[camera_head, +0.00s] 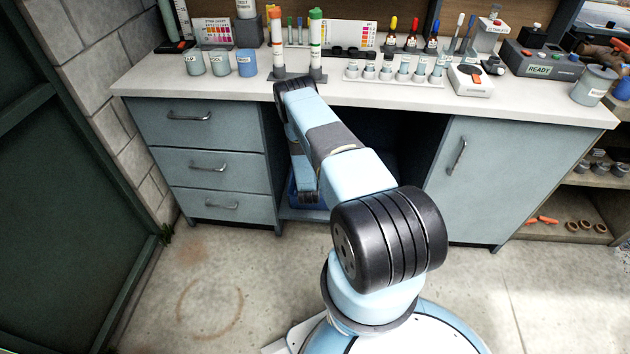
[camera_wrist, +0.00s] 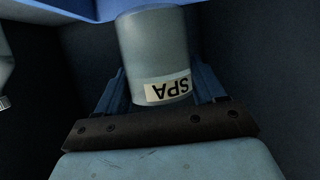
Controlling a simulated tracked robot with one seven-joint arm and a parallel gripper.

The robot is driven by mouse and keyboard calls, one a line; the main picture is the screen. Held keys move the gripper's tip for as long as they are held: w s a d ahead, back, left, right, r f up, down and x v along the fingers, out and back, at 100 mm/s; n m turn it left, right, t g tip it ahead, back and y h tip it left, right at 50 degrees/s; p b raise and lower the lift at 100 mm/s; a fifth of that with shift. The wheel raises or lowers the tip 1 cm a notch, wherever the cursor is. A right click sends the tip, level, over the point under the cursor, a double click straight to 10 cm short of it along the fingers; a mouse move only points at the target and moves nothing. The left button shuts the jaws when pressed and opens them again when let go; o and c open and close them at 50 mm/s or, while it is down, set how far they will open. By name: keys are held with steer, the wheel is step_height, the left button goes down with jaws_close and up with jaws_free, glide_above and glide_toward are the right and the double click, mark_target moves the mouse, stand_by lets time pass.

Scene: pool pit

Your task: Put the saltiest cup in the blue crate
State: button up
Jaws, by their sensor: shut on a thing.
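My gripper (camera_wrist: 160,82) is shut on a grey-blue cup (camera_wrist: 155,50) with a white "SPA" label, which appears upside down in the wrist view. One finger is on each side of the cup. In the head view my arm reaches down into the dark open space under the bench. The blue crate (camera_head: 292,197) shows there only in part, low behind my arm. Blue surfaces border the cup in the wrist view. I cannot tell whether the cup touches the crate's floor. The held cup is hidden in the head view.
Three labelled cups, a left one (camera_head: 195,64), a middle one (camera_head: 221,61) and a bluer one (camera_head: 247,63), stand on the white bench top (camera_head: 150,82). Another cup (camera_head: 592,86) stands far right. Drawers (camera_head: 205,135) and a cupboard door (camera_head: 480,165) flank the open space.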

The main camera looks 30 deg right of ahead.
steer(key=w+d+f, duration=0.3)
steer(key=w+f, duration=0.1)
steer(key=f, duration=0.5)
steer(key=shift+d, duration=0.15)
steer(key=shift+f, duration=0.6)
steer(key=o, duration=1.2)
steer(key=shift+c, duration=0.2)
steer(key=v, duration=1.2)
steer(key=shift+r, duration=0.5)
